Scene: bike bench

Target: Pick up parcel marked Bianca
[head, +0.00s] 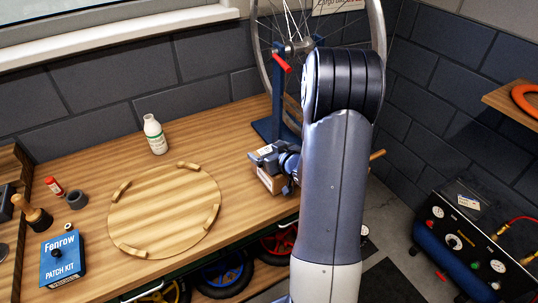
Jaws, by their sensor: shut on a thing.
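My gripper (271,160) is over the right part of the wooden bench (236,140), just in front of the blue stand. It is shut on a small brown cardboard parcel (268,181). The gripper covers the top of the parcel, and my arm hides what lies to the right. No name can be read on the parcel. I cannot tell whether the parcel touches the bench top.
A bicycle wheel (262,45) stands in the blue stand (278,95) behind the gripper. A round wooden board (165,210), a white bottle (155,136) and a blue patch kit box (62,262) are on the left. A compressor (455,240) stands at the right.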

